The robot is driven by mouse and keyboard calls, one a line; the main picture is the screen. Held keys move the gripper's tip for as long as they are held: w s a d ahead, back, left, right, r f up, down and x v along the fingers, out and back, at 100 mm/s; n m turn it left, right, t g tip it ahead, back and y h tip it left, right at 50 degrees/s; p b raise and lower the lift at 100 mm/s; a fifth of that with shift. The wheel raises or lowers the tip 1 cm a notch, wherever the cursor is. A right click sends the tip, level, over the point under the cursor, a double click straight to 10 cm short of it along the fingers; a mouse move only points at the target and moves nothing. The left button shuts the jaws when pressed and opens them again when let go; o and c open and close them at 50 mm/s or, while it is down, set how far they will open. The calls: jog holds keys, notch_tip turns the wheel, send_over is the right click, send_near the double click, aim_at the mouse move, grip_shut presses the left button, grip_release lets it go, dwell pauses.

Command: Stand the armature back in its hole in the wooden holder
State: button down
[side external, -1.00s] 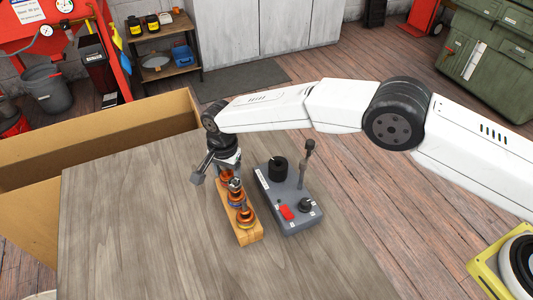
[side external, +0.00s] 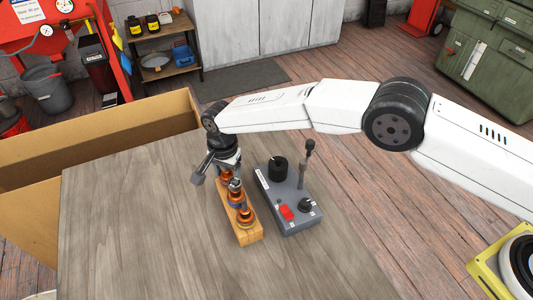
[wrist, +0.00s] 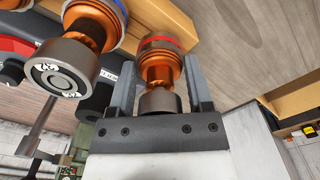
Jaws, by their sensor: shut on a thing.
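The wooden holder (side external: 250,239) lies on the table. Copper-wound armatures stand in its near part, the nearest one (side external: 245,216) at the front end. My gripper (wrist: 163,70) is over the far end of the holder, pointing down, and is shut on an armature (wrist: 160,68) with copper windings, a red band and a grey end. In the side view the held armature (side external: 225,176) is partly hidden by the gripper and a neighbouring armature. It looks upright, close above or in the holder; I cannot tell how deep. A standing armature (wrist: 75,55) is left of the jaws in the wrist view.
A grey control box (side external: 290,200) with a black knob, a lever and a red switch stands close to the right of the holder. A cardboard box (side external: 100,140) is beyond the table's far left edge. The table's left part is clear.

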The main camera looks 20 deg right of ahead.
dwell(0.4)
grip_release()
jog(key=shift+f, duration=0.2)
jog(key=shift+r, duration=4.05)
